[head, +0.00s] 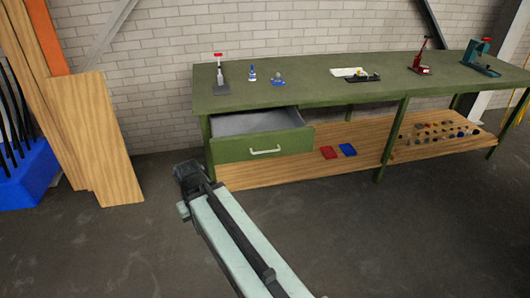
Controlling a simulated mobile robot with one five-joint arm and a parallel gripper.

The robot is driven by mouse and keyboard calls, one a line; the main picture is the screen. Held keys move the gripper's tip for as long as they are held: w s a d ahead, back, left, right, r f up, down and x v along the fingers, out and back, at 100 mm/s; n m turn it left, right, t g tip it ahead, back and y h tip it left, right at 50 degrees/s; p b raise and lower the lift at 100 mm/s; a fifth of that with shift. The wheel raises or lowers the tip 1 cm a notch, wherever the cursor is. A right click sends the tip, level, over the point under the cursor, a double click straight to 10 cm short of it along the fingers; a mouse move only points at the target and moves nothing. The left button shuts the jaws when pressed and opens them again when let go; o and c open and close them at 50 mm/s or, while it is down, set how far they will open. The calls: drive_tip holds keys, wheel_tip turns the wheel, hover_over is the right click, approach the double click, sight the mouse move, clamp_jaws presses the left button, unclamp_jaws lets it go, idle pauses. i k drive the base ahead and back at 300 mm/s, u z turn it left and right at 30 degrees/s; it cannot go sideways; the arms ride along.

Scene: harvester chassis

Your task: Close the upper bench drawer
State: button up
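The upper bench drawer (228,151) is green with a pale handle (265,151) on its front. It is pulled out from under the left end of the green workbench (300,97), and its grey inside shows as empty where I can see it. My arm reaches up from the bottom of the head view. My gripper (187,170) is at its far end, in front of and left of the drawer's left corner, apart from the handle. Its fingers are dark and too small to make out.
Tools stand on the benchtop. Wooden boards (105,150) and a blue bin (28,177) are at the left. The floor before the bench is clear.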

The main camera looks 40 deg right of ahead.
sight(241, 136)
drive_tip(key=u, duration=0.1)
drive_tip(key=i, duration=1)
drive_tip(key=z, duration=0.05)
